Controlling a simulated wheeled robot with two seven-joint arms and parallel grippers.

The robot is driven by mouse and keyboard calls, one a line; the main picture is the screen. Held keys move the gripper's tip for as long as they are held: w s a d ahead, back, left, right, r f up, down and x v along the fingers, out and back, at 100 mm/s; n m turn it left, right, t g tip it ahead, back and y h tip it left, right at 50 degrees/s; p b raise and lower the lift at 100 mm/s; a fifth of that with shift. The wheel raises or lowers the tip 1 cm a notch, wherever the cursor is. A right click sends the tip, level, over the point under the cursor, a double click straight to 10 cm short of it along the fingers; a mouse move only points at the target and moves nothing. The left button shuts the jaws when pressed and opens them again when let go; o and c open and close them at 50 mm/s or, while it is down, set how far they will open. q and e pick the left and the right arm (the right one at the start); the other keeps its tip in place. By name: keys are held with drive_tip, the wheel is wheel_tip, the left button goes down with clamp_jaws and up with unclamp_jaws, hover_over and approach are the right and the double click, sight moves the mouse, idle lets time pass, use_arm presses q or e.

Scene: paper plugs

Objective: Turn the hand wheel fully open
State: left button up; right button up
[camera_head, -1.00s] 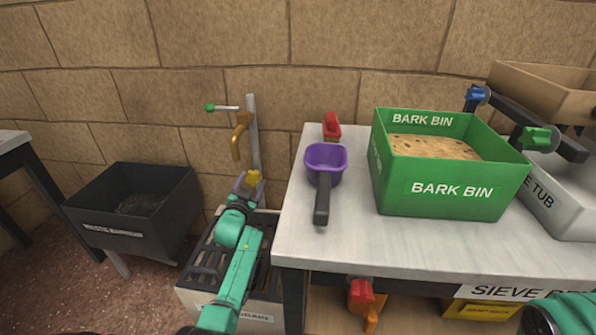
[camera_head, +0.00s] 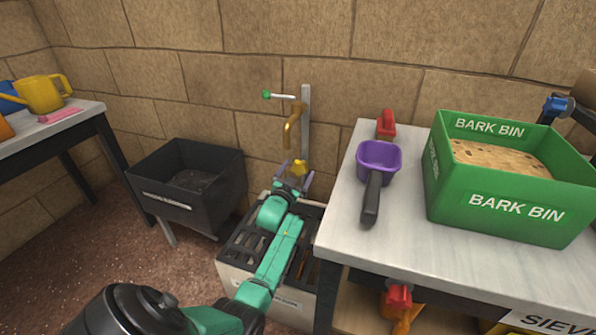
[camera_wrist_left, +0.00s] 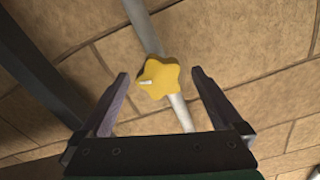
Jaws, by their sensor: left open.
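The hand wheel (camera_head: 299,168) is a small yellow star-shaped knob on the grey standpipe, below the brass tap. In the left wrist view the hand wheel (camera_wrist_left: 159,79) has a small white mark on its left side. My left gripper (camera_head: 296,174) is open, with its fingers on either side of the wheel. In the left wrist view the left gripper (camera_wrist_left: 158,73) shows gaps between the wheel and both fingers. I cannot tell how far the wheel is turned. My right gripper is out of view.
A brass tap (camera_head: 292,128) with a green-tipped lever is above the wheel. A slatted crate (camera_head: 248,278) stands below. A black bin (camera_head: 185,212) is to the left. The bench (camera_head: 400,240), with a purple scoop (camera_head: 379,160) and green bark bin (camera_head: 505,210), is close on the right.

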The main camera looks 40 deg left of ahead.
sight(298, 170)
use_arm(q)
drive_tip(key=shift+p+v, duration=0.8)
drive_tip(key=shift+p, duration=0.3)
drive_tip(key=shift+p+v, duration=0.95)
drive_tip(key=shift+v, duration=0.25)
drive_tip(key=shift+f+m+b, duration=0.2)
drive_tip(key=shift+m+b, duration=0.3)
drive_tip(key=shift+m, duration=0.6)
drive_tip(key=m+b, duration=0.1)
drive_tip(key=m, duration=0.1)
drive_tip(key=m+b, duration=0.1)
drive_tip(key=m, duration=0.2)
drive_tip(key=m+b, duration=0.1)
drive_tip(key=m, duration=0.1)
drive_tip(key=shift+f+m+b, duration=0.3)
drive_tip(key=shift+f, duration=0.05)
drive_tip(key=shift+r+m, duration=0.25)
drive_tip(key=shift+m, duration=0.65)
drive_tip(key=shift+r, duration=0.35)
drive_tip(key=shift+w, duration=0.1)
